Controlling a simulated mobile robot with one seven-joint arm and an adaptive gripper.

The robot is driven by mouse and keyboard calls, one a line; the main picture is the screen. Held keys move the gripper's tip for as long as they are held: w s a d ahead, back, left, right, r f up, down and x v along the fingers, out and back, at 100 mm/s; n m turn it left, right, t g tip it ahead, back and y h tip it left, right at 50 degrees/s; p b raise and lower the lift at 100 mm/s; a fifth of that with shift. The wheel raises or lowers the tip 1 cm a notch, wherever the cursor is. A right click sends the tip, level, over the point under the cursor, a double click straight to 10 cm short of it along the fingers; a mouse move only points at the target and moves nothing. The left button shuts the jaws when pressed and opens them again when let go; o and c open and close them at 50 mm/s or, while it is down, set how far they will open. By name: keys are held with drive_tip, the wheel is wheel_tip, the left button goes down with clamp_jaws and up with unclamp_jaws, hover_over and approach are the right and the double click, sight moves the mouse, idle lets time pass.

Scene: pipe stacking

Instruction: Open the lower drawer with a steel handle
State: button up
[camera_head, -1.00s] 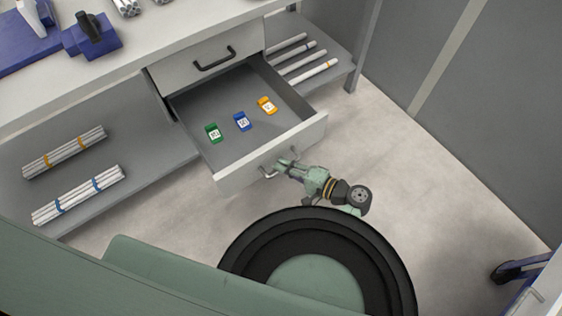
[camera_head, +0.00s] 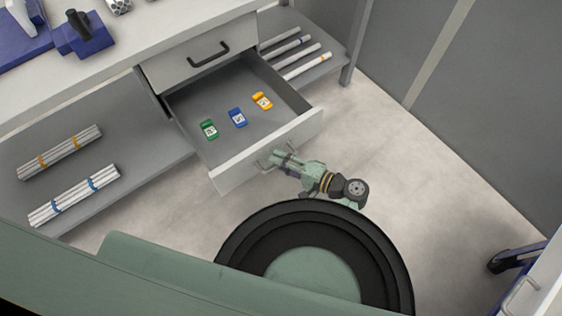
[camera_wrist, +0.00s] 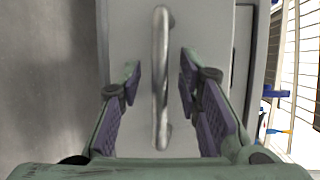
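The lower drawer (camera_head: 225,183) is pulled well out from under the bench, and its inside shows. Its steel handle (camera_head: 262,160) is on the drawer front. My gripper (camera_head: 277,160) is at this handle. In the wrist view, the handle (camera_wrist: 160,75) runs upright between the two fingers of my gripper (camera_wrist: 159,82). The fingers are spread, with a visible gap on each side of the handle.
The drawer holds a green (camera_head: 209,129), a blue (camera_head: 237,117) and an orange (camera_head: 262,101) item. The upper drawer (camera_head: 200,58) with a dark handle is closed. Pipe bundles (camera_head: 75,196) lie on the left shelf, loose pipes (camera_head: 306,63) on the right. Floor (camera_head: 420,190) to the right is clear.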

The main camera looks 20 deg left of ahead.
drive_tip(key=v, duration=1.2)
